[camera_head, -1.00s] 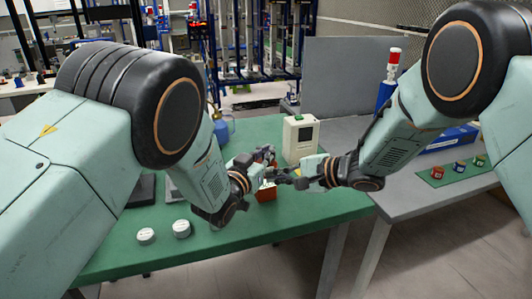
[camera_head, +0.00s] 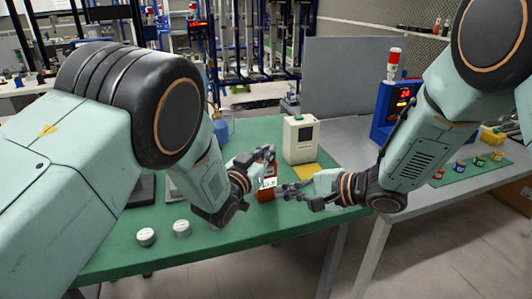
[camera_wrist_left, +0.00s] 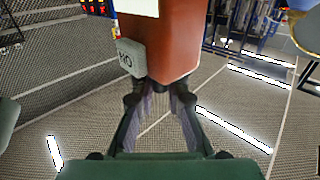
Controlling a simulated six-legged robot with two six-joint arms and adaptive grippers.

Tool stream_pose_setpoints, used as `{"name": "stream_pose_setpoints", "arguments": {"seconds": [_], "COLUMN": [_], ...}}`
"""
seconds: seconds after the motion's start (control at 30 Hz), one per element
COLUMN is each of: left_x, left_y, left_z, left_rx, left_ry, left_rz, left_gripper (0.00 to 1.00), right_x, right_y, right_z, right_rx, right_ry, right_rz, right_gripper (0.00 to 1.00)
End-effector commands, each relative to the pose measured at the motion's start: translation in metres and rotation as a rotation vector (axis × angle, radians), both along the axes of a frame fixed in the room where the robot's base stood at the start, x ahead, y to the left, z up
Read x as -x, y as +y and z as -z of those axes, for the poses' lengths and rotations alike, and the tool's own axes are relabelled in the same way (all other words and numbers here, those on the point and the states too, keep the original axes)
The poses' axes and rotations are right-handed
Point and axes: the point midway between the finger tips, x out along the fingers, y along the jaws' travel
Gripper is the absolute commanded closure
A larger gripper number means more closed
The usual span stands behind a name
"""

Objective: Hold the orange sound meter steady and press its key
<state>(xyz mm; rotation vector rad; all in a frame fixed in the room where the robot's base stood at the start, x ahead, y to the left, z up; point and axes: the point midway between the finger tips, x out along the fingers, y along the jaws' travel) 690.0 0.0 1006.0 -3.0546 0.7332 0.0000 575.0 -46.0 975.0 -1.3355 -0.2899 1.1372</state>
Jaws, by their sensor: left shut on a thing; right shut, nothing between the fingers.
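The orange sound meter (camera_head: 267,195) is a red-orange box with a pale display, above the front right part of the green table. In the left wrist view its body (camera_wrist_left: 165,48) fills the top middle, with a grey key (camera_wrist_left: 131,58) marked "HO" on its left side. My left gripper (camera_head: 266,158) is shut on the meter; its fingers (camera_wrist_left: 160,97) close on the lower end in the wrist view. My right gripper (camera_head: 284,190) is shut and empty, just right of the meter. Whether its tip touches the meter is unclear.
A cream box (camera_head: 300,140) with a dark screen stands behind, beside a yellow patch (camera_head: 303,174). Two white round pieces (camera_head: 146,236) lie on the green table (camera_head: 215,255) at front left. The grey table (camera_head: 352,140) holds a blue device (camera_head: 387,112) and small coloured blocks.

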Motion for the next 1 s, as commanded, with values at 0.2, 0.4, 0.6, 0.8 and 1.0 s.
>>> {"name": "stream_pose_setpoints", "arguments": {"seconds": [0.2,0.4,0.6,0.8,1.0], "left_x": [0.0,0.0,0.0,0.0,0.0072], "left_y": [0.0,0.0,0.0,0.0001,0.0038], "left_z": [-0.0001,-0.0001,-0.0001,-0.0001,0.0], "left_rx": [0.0,0.0,0.0,0.0,0.0], "left_ry": [0.0,0.0,0.0,0.0,0.001], "left_rz": [0.0,0.0,0.0,0.0,0.0], "left_gripper": [1.0,0.75,0.6,0.6,0.6], "right_x": [0.0008,0.0008,0.0008,0.0008,0.0008], "right_y": [-0.0002,-0.0001,0.0,0.0,0.0], "right_z": [-0.0001,0.0001,0.0002,0.0002,0.0002], "right_rx": [0.0,0.0,0.0,0.0,0.0], "right_ry": [0.0,0.0,0.0,0.0,0.0], "right_rz": [0.0,0.0,0.0,0.0,0.0], "right_gripper": [1.0,1.0,1.0,1.0,1.0]}}
